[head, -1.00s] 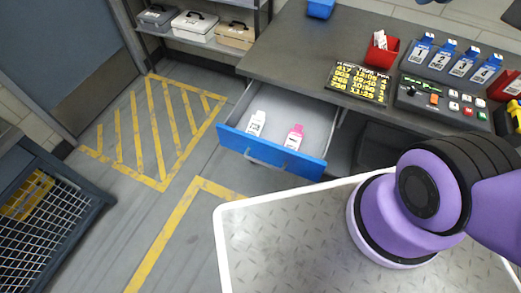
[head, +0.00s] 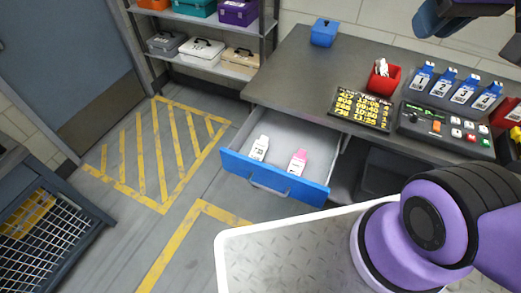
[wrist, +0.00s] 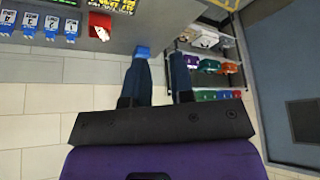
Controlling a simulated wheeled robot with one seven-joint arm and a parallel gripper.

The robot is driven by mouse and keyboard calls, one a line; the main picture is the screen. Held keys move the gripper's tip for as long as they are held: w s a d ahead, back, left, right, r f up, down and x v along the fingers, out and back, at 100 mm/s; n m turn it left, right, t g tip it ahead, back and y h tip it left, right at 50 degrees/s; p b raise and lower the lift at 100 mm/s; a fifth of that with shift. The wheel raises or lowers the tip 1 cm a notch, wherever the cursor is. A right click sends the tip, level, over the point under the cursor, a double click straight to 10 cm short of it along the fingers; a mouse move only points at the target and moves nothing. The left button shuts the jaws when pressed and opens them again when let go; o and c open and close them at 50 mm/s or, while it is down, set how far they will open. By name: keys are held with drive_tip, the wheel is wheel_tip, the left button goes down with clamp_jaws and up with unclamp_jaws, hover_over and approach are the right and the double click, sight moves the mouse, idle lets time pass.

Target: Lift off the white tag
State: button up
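The white tag (head: 259,149) lies in the open blue-fronted drawer (head: 272,178), on the left side. A pink tag (head: 297,162) lies to its right in the same drawer, apart from it. My gripper (wrist: 160,62) is open, with a gap between its two dark fingers and nothing held. In the head view it is partly cut off at the top right, above the desk and far from the drawer. Neither tag shows in the wrist view.
The grey desk (head: 300,72) holds a blue bin (head: 324,32), a red cup (head: 382,80), a departure board (head: 361,108), numbered blue tags (head: 442,84) and a button panel (head: 446,126). Shelves with boxes (head: 202,52) stand behind left. Marked floor left of the drawer is clear.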

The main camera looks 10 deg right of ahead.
idle(0.3)
drive_tip(key=o, duration=0.6)
drive_tip(key=shift+w, duration=0.2)
drive_tip(key=shift+o, duration=0.9)
drive_tip(key=w+a+f+m+g, duration=0.1)
drive_tip(key=w, duration=0.8)
drive_tip(key=shift+w+a+f, duration=0.25)
drive_tip(key=shift+a, duration=0.1)
drive_tip(key=m+g, duration=0.3)
drive_tip(key=m, duration=0.2)
hover_over(265, 140)
drive_tip(key=w+d, duration=0.2)
drive_tip(key=d, duration=0.1)
wheel_tip(265, 140, down, 33)
drive_tip(key=shift+m+g, duration=0.6)
drive_tip(key=a+f, duration=0.1)
drive_tip(key=f, duration=0.6)
drive_tip(key=a+f, duration=0.1)
drive_tip(key=f, duration=0.6)
drive_tip(key=a+f, duration=0.1)
drive_tip(key=f, duration=0.6)
drive_tip(key=shift+s+f, duration=0.15)
drive_tip(key=shift+f, duration=0.05)
drive_tip(key=shift+s+f, duration=0.1)
drive_tip(key=shift+f, duration=3)
